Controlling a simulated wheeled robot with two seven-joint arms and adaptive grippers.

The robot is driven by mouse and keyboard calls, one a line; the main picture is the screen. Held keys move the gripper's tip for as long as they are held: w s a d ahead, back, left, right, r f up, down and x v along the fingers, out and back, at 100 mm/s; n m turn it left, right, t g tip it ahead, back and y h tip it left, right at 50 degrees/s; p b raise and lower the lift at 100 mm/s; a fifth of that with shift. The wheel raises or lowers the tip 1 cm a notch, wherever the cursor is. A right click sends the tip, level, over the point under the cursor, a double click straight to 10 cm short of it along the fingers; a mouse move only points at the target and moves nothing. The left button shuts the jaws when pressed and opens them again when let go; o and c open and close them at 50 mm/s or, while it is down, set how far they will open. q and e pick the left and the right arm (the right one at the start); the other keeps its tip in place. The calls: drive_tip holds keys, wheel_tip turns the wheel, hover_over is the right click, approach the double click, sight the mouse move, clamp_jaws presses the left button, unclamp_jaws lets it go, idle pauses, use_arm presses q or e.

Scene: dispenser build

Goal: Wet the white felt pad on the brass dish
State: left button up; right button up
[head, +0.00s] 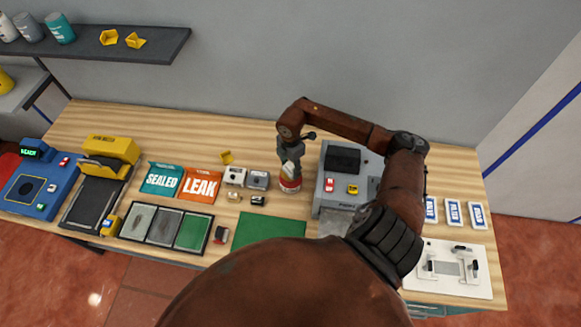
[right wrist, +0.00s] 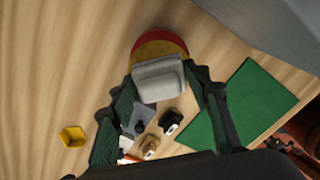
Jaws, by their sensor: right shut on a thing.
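My right gripper (head: 290,163) points down over a round red dispenser (head: 290,186) with a pale band, behind the green mat. It is shut on a pale block, which looks like the white felt pad (right wrist: 159,77); its fingers lie on both sides of it in the right wrist view (right wrist: 165,100). The round dispenser top, red with a brass-yellow part that looks like the brass dish (right wrist: 158,45), shows beyond the block and is partly hidden by it. The block overlaps the dish in view; I cannot tell whether they touch. My left gripper is out of view.
A grey machine (head: 327,205) stands close to the right of the dispenser. Small grey-white boxes (head: 258,180) and a black piece (head: 258,201) lie to its left. A yellow piece (head: 227,156) lies further left. The green mat (head: 270,228) in front is bare where visible.

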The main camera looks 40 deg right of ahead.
sight(291, 165)
drive_tip(key=shift+f+b, duration=0.4)
drive_tip(key=shift+f, duration=0.3)
idle(0.6)
idle(0.5)
drive_tip(key=shift+r+p, duration=2.5)
drive_tip(key=shift+r, duration=1.05)
